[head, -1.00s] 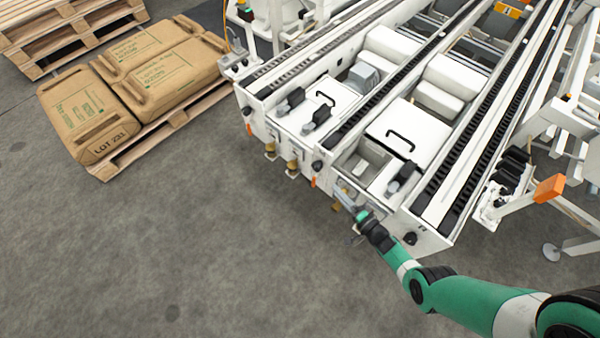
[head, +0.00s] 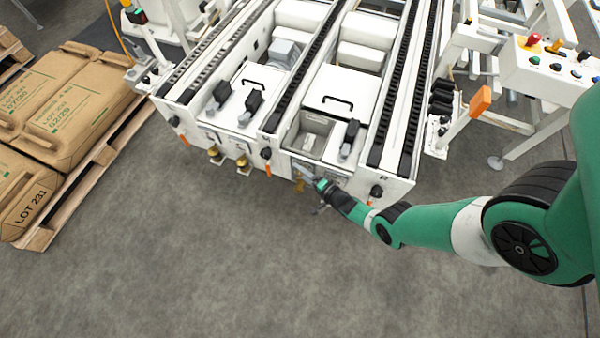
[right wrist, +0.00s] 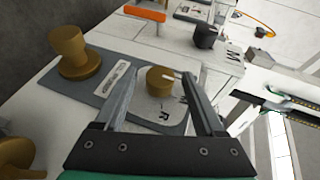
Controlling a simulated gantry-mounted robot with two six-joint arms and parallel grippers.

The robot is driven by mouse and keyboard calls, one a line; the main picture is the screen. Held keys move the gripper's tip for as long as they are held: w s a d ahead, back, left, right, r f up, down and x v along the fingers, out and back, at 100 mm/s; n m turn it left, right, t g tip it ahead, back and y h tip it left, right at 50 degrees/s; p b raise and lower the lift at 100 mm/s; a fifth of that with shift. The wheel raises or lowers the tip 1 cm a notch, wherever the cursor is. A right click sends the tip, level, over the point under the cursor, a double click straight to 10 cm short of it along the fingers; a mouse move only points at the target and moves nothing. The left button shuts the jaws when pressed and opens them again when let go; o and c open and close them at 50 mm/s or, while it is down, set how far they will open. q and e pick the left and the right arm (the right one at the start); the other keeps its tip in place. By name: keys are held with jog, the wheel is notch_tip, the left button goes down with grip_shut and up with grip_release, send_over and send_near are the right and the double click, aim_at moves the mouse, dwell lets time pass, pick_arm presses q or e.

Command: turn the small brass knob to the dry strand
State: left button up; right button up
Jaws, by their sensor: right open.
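The small brass knob (right wrist: 160,82) sits on a light dial plate in the right wrist view, with a short white mark on its top. A letter R (right wrist: 165,115) shows on the plate on the near side of the knob. My right gripper (right wrist: 162,74) is open, with one finger on each side of the knob; whether either touches it I cannot tell. In the head view my right gripper (head: 314,179) is at the machine's front face, too small there to show the knob. My left gripper is in neither current view.
A larger brass knob (right wrist: 75,52) stands on the grey panel (right wrist: 108,85) beside a label. Another brass part (right wrist: 15,155) is at lower left. A black knob (right wrist: 206,36) and orange part (right wrist: 146,13) lie beyond. Loaded pallet (head: 85,165) stands left; floor (head: 190,260) in front is clear.

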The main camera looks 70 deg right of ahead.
jog(key=shift+w+d+f, duration=0.1)
jog(key=shift+w+f, duration=0.1)
jog(key=shift+w, duration=0.15)
jog(key=shift+w+d+r, duration=0.1)
jog(key=shift+d, duration=0.05)
grip_shut()
pick_arm(q)
jog(key=shift+f, duration=0.25)
